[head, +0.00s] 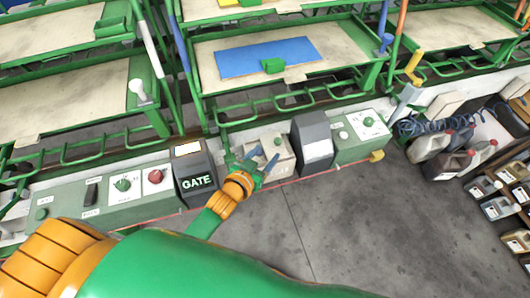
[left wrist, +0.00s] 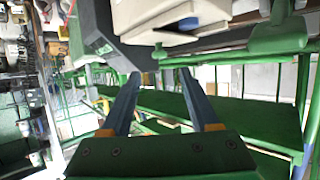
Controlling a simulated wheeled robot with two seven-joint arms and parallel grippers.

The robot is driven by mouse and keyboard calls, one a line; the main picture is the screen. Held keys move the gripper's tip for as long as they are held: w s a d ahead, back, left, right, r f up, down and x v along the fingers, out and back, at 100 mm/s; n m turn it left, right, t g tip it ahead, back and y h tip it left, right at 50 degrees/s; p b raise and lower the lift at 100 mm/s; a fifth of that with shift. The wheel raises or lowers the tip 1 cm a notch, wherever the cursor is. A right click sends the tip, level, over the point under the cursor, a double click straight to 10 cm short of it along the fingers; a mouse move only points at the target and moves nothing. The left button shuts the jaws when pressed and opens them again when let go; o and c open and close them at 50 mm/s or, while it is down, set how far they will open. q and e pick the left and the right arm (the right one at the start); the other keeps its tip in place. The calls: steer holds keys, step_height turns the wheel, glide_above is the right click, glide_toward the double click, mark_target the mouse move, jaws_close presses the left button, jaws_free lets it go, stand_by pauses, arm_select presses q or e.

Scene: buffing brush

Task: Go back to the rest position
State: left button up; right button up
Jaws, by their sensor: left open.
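My left gripper (head: 262,162) is in the middle of the head view, at the end of my green and orange arm. Its two blue fingers are spread apart with nothing between them. It is in front of a small beige control box (head: 279,147), partly hiding it; I cannot tell whether they touch. In the left wrist view the open fingers (left wrist: 160,76) also show empty, with a beige box (left wrist: 165,18) and a dark grey panel (left wrist: 98,35) beyond them. My right gripper does not show.
A dark GATE box (head: 194,168) and green control panel (head: 115,192) stand left of the gripper; a grey box (head: 314,138) stands right. Green racks (head: 160,122) with trays are behind. Jugs (head: 452,163) stand at right. The grey floor (head: 370,220) is clear.

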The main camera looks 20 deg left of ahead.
arm_select(q)
steer(key=shift+w, duration=0.1)
steer(key=shift+f, duration=0.1)
steer(key=s+a+g+y, duration=0.1)
steer(key=s+a+g, duration=0.3)
steer(key=s, duration=0.5)
steer(key=s+a+g+y, duration=0.1)
steer(key=s+g, duration=0.4)
steer(key=s, duration=0.5)
step_height(320, 180, down, 16)
steer(key=s+g, duration=0.2)
steer(key=s+a+f+g, duration=0.1)
steer(key=s+a+f, duration=0.1)
steer(key=s+f, duration=0.9)
steer(key=shift+s+a+y, duration=0.15)
steer(key=shift+s+y, duration=0.15)
steer(key=shift+s, duration=0.65)
steer(key=shift+f, duration=0.1)
